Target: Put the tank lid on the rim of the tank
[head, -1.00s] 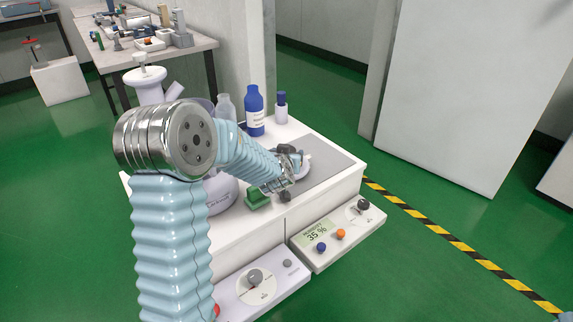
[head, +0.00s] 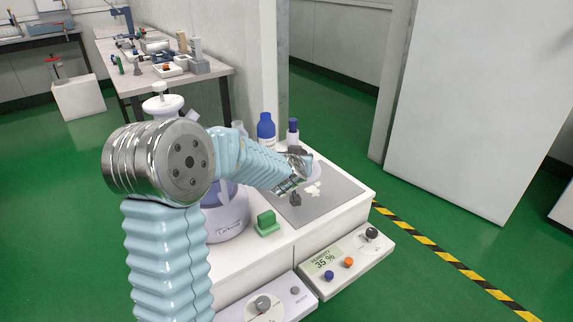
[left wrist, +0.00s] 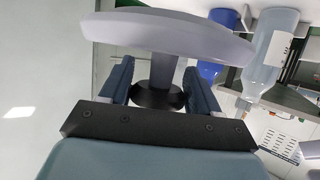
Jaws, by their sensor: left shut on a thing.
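The tank lid (left wrist: 172,34) is a pale grey disc with a stem and dark collar. In the left wrist view, the stem sits between the fingers of my left gripper (left wrist: 160,88). In the head view, my left gripper (head: 303,167) holds the lid (head: 318,170) above the grey mat, apart from the tank. The lid is mostly hidden by the gripper there. What appears to be the tank is the rounded lavender vessel (head: 228,218) on the white cabinet, left of the mat. My arm hides its upper part and rim. My right gripper is not in view.
A blue bottle (head: 266,130) and a blue-capped bottle (head: 293,135) stand behind the mat (head: 340,196). A green block (head: 267,223) sits right of the vessel. A white knobbed top (head: 163,104) rises behind my arm. Control panels (head: 345,258) line the cabinet's front.

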